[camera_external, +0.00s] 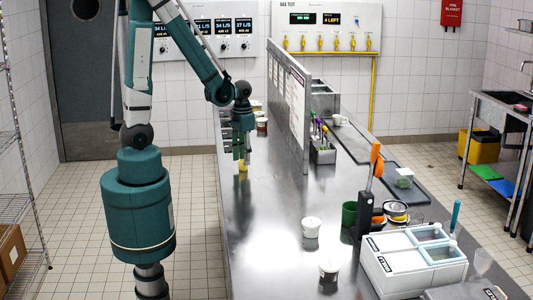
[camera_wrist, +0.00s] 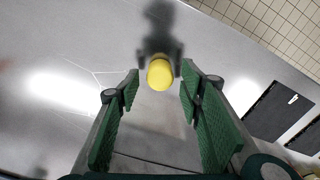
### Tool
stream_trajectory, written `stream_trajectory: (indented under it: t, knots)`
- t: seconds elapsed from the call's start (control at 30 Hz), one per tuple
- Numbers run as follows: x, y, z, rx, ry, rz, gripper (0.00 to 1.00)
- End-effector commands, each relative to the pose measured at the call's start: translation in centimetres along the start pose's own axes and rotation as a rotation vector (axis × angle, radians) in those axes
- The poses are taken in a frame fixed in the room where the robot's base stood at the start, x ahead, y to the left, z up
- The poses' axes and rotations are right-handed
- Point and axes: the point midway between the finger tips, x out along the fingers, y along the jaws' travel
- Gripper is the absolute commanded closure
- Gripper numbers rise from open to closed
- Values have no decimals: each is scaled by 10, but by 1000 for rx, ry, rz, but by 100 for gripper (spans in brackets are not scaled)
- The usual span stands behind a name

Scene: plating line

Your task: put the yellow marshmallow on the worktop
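The yellow marshmallow (camera_external: 243,166) shows as a small yellow piece just below my gripper's fingertips, over the far left part of the steel worktop (camera_external: 265,205). In the wrist view the marshmallow (camera_wrist: 160,75) appears as a round yellow top, centred between the fingertips and near their far ends. My gripper (camera_external: 241,153) points down; in the wrist view its green-padded fingers (camera_wrist: 159,80) are spread, with a gap on each side of the marshmallow. The marshmallow looks to be resting on the worktop, but its underside is hidden.
An upright panel (camera_external: 290,95) stands along the worktop to the right of my gripper. The worktop's left edge is close to my gripper. The middle left is clear.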

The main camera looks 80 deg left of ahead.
Motion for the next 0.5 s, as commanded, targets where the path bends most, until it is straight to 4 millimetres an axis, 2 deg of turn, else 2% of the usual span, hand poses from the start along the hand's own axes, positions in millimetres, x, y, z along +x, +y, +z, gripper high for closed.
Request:
stream_trajectory:
  t: [0.5]
  knots:
    - [-53, 0, 0, 0, 0, 0, 62]
